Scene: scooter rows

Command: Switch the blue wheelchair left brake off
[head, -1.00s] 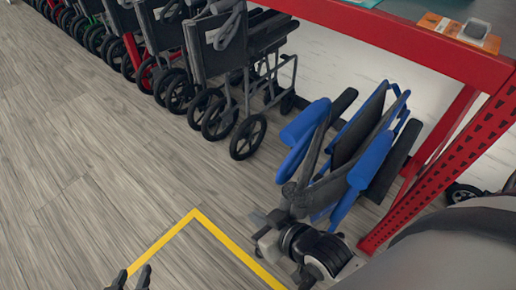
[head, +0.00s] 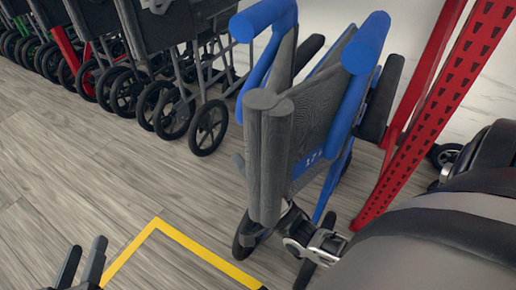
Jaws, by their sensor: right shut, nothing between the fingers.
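The blue wheelchair (head: 308,135) stands at centre right in the head view, its grey backrest towards me and its blue parts at both sides. A blue label reading "17" shows low on the backrest. A dark wheel shows low at its left. I cannot make out the left brake lever. My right gripper (head: 288,217) is shut and empty, at the lower part of the wheelchair; its fingertips are partly hidden, and I cannot tell whether they touch it. My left gripper (head: 86,250) is open and empty over the floor at the lower left, away from the wheelchair.
A row of dark wheelchairs (head: 190,60) stands at the upper left. A red perforated post (head: 425,120) rises close to the right of the blue wheelchair. Yellow floor tape (head: 155,225) forms a corner in front. The wooden floor at left is clear.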

